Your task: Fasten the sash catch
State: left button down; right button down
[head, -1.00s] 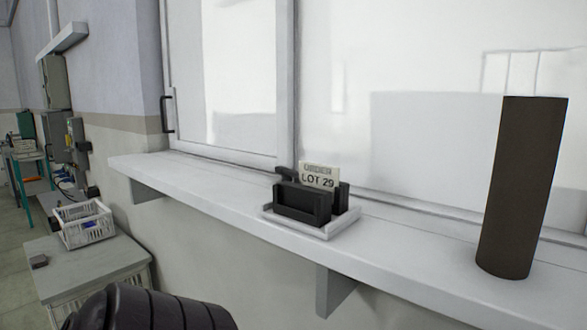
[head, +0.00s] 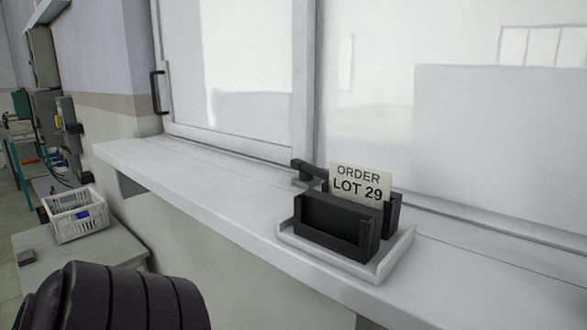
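A sliding window sash (head: 228,75) with a pale frame stands above the sill. A dark upright pull handle (head: 156,92) is on its left edge. A dark lever on a small grey base (head: 305,182), which looks like the sash catch, sits at the foot of the meeting stile (head: 306,80). Its right part is hidden behind the black card holder, so I cannot tell whether it is fastened. Neither gripper is in view.
A black holder (head: 335,222) with an "ORDER LOT 29" card (head: 358,184) stands in a pale tray (head: 400,250) before the lever. The sill (head: 190,172) is clear to its left. A white basket (head: 78,215) sits on a low cabinet (head: 105,243) at left.

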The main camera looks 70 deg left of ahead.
aim_at(307, 171)
jog(key=u, duration=1.85)
